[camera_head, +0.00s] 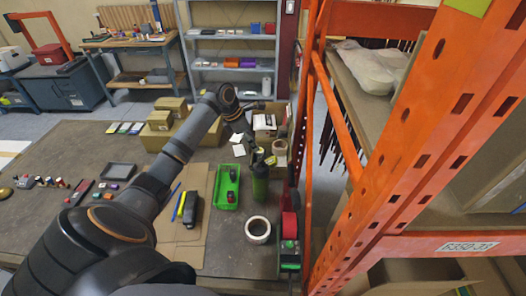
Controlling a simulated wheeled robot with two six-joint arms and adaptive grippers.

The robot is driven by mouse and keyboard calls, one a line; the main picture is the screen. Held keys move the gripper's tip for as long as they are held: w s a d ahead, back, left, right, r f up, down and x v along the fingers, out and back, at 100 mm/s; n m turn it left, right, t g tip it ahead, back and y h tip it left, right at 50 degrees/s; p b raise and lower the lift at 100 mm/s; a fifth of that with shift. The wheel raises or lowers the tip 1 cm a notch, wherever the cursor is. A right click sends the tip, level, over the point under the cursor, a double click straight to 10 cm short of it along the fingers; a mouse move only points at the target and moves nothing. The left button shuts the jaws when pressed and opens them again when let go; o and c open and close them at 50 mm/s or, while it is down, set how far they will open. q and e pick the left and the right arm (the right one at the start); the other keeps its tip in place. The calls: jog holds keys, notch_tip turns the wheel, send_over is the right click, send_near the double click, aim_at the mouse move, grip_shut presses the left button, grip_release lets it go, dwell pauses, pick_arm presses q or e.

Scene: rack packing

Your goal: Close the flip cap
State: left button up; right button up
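A dark green bottle (260,184) stands upright on the workbench, just right of a green tray. A dark shape sits at its top; I cannot tell cap from fingers there, nor whether a flip cap is open or shut. My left arm reaches in from the lower left and bends down near the boxes. Its gripper (256,148) is small and dark, close to the bottle's top. I cannot tell whether it touches the bottle or how far its fingers are apart. My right gripper is not in view.
The green tray (228,187) holds small dark red items. A white tape roll (258,230) lies in front of the bottle. An orange rack upright (400,150) bounds the right side. Cardboard boxes (163,122) and small parts cover the bench behind and left.

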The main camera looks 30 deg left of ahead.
aim_at(264, 157)
pick_arm(q)
jog(key=x, duration=0.2)
jog(key=p+x, duration=0.1)
jog(key=x, duration=0.1)
jog(key=shift+w, duration=0.3)
jog(key=x, duration=0.2)
jog(key=w+x, duration=0.1)
jog(key=x, duration=0.2)
jog(key=shift+s+a+r+p, duration=0.1)
jog(key=shift+a+p, duration=0.1)
jog(key=shift+p, duration=0.2)
jog(key=shift+d, duration=0.1)
jog(key=shift+s, duration=0.3)
jog(key=shift+c, duration=1)
jog(key=shift+f, duration=0.2)
jog(key=c, duration=0.5)
grip_shut()
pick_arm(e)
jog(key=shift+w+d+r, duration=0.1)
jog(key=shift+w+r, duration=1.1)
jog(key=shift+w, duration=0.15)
